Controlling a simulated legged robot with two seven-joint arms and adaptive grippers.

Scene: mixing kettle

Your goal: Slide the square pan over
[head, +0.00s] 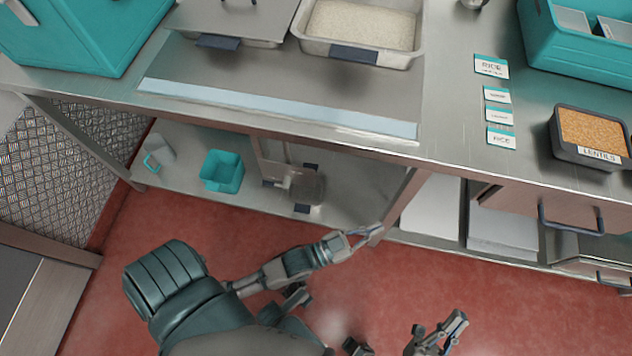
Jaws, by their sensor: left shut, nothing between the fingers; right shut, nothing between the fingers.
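A small, squarish metal pan (309,187) with dark handle tabs sits on the lower shelf under the counter. On the counter, a metal pan of rice (360,24) with a dark front handle stands beside a covered metal pan (262,22); I cannot tell for sure which one is the square pan. My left gripper (372,235) is shut and empty, in front of the shelf edge, to the right of and nearer than the small pan. My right gripper (460,322) is shut and empty, low over the red floor, apart from everything.
A teal bin (222,171) and a pale cup-like container (160,150) stand left on the lower shelf (358,181). A teal box (85,35) and a lentils container (592,135) stand on the counter (450,120). Handled drawers (545,205) are at right.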

